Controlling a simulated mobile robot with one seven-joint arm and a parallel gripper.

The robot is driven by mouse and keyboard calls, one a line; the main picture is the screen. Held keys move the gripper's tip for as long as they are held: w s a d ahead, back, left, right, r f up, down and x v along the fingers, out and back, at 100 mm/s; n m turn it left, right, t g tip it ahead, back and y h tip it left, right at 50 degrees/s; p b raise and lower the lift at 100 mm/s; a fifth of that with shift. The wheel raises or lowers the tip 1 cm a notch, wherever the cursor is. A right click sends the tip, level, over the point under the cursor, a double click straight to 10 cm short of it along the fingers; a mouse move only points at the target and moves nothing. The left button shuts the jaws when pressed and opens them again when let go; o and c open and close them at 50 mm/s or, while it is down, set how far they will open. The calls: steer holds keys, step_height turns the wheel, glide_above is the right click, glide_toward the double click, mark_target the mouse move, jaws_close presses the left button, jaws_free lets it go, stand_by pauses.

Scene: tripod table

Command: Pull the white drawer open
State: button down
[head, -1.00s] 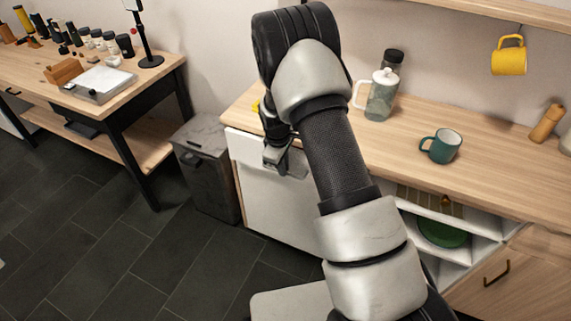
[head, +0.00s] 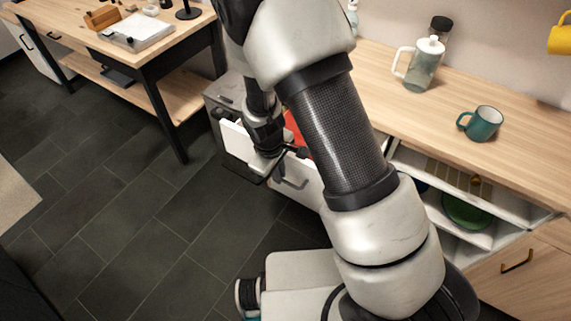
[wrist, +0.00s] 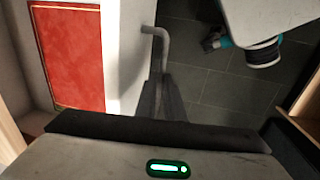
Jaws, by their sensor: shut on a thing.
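The white drawer (head: 236,141) stands pulled out from the wooden-topped cabinet, with its inside partly visible. A red item (head: 294,130) lies inside; in the wrist view it is a red panel with a gold border (wrist: 70,58), left of the white drawer front (wrist: 128,50). A grey bar handle (wrist: 156,34) stands out from the front. My gripper (wrist: 160,103) is shut on this handle, its dark fingers pointing along the front face. In the head view my gripper (head: 268,166) is at the drawer front, and my arm hides part of the drawer.
A green mug (head: 482,123) and a lidded jug (head: 421,65) stand on the counter. Open shelves with a green dish (head: 467,210) are at right. A grey bin (head: 222,97) stands behind the drawer. The dark tiled floor at left is clear.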

steer(key=shift+s+a, duration=0.2)
steer(key=shift+s, duration=0.05)
steer(key=c, duration=1.9)
jaws_free()
steer(key=shift+o, duration=0.2)
steer(key=shift+r, duration=0.1)
step_height(320, 180, up, 17)
steer(key=s+a+p, duration=0.2)
steer(key=shift+s+p, duration=0.3)
steer(key=shift+s, duration=0.05)
